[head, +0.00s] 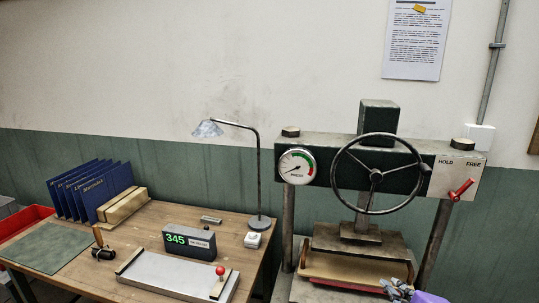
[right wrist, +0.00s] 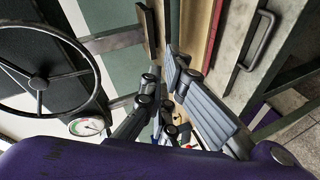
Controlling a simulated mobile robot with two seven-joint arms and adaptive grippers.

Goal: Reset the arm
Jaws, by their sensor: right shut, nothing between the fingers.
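My right gripper (head: 400,290) is at the bottom right of the head view, low in front of the press (head: 400,160). It is shut and empty, beside the front of the board (head: 350,270) on the press bed. In the right wrist view its grey ribbed fingers (right wrist: 165,85) show near the middle, with nothing held between them. My purple wrist cover fills the bottom of that view. My left gripper is not in view.
The press has a handwheel (head: 376,174), gauge (head: 297,166) and red lever (head: 462,189) tilted towards FREE. The wooden table (head: 90,285) at left bears blue folders (head: 97,190), a lamp (head: 258,180), a display box (head: 189,243) and a metal plate with red knob (head: 170,275).

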